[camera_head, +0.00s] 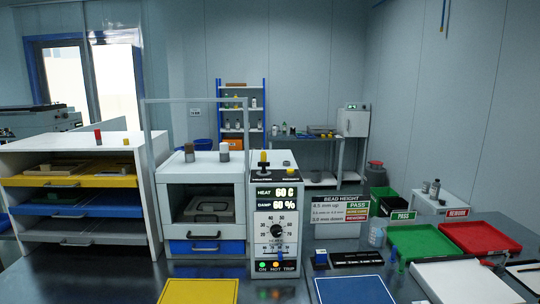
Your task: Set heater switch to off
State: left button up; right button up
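A white panel unit (254,225) stands at the middle of the bench. Its display (277,197) reads HEAT 60 C and DAMP 60 %. Below is a round black dial (277,231) with numbers around it. A small lever-like part (278,254) sits under the dial, too small to read its position. At the bottom, the ON lamp (263,266) is green and the HOT lamp (276,266) is orange; the TRIP lamp looks dark. A yellow-and-black knob-like part (263,160) stands on top. I cannot tell which part is the heater switch. Neither gripper is in view.
A white cabinet with a blue drawer (205,247) adjoins the unit's left side. A shelf unit (140,195) stands farther left. Yellow (199,291) and blue (353,290) mats lie in front. Green (420,241) and red (480,237) trays are at right. A bead-height sign (341,211) stands right of the unit.

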aim_at(264, 164)
jog(key=i+l+u, duration=0.65)
jog(key=i+l, duration=0.15)
